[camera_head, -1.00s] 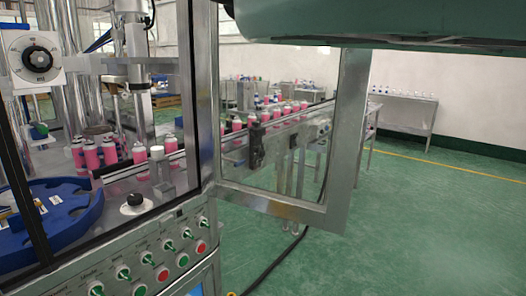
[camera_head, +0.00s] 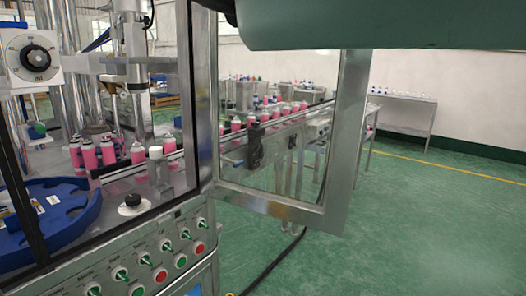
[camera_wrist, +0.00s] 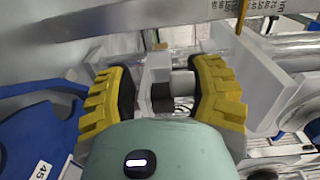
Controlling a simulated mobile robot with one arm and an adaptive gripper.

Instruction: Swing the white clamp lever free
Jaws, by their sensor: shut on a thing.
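In the wrist view my gripper (camera_wrist: 162,92) has its two yellow ridged fingers on either side of a white clamp part (camera_wrist: 156,66), which I take to be the clamp lever. In the head view neither my gripper nor the lever can be made out; only my green arm link crosses the top.
A blue guide wheel (camera_head: 66,226) lies inside the machine, left of a black knob (camera_head: 132,199). Pink cans (camera_head: 108,152) stand behind it. The glazed door (camera_head: 340,150) is swung open at the right. A button panel (camera_head: 150,262) fronts the machine. Green floor at right is clear.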

